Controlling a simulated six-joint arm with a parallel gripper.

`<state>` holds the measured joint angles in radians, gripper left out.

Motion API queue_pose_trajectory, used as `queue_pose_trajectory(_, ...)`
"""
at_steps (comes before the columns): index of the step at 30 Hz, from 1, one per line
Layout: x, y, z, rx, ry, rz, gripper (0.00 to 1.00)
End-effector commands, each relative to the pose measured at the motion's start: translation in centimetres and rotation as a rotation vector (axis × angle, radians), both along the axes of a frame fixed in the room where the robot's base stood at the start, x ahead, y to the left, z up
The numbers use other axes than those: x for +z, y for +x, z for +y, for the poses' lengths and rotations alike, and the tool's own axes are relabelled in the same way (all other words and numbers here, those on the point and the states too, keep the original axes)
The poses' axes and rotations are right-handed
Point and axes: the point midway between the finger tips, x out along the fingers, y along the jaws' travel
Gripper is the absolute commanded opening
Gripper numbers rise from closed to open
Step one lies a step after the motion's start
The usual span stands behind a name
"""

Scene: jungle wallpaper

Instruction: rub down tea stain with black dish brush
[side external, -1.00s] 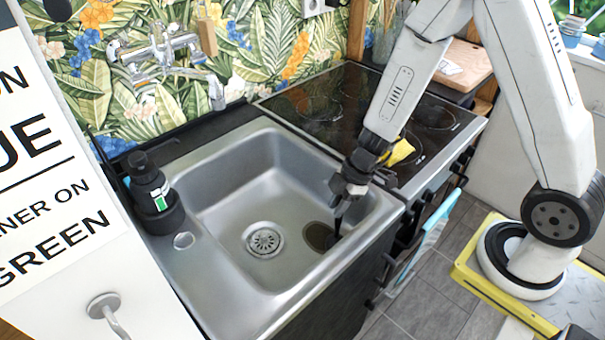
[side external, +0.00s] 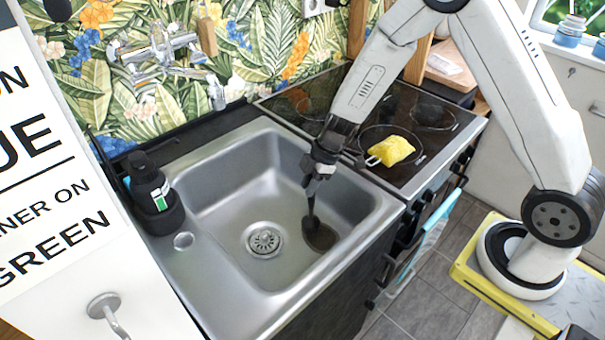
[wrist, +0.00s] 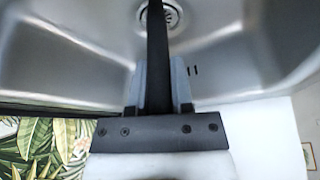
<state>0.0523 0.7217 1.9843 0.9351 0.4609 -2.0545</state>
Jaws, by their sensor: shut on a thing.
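The tea stain (side external: 324,240) is a dark brown oval on the sink floor, right of the drain. My gripper (side external: 314,186) is over the sink, pointing down and shut on the black dish brush (side external: 311,207). The brush's lower end reaches the stain's upper left part; I cannot tell whether it touches the sink floor. In the wrist view the brush's dark handle (wrist: 157,55) runs between the two grey fingers (wrist: 160,88). The brush head and the stain do not show there.
The steel sink's rim (side external: 375,217) and walls surround the work. The drain (side external: 264,241) is left of the stain. A black bottle (side external: 148,182) stands at the left rim. The tap (side external: 160,55) is behind.

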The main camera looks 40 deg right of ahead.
Motion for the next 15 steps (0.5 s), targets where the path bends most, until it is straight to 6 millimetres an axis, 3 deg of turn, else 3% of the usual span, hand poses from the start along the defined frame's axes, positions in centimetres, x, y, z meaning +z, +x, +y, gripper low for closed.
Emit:
queue_pose_trajectory(8,0.0,2.0,0.0,0.0,0.0,0.0,0.0)
queue_pose_trajectory(15,0.0,-0.1,0.0,-0.001,0.0,0.0,0.0)
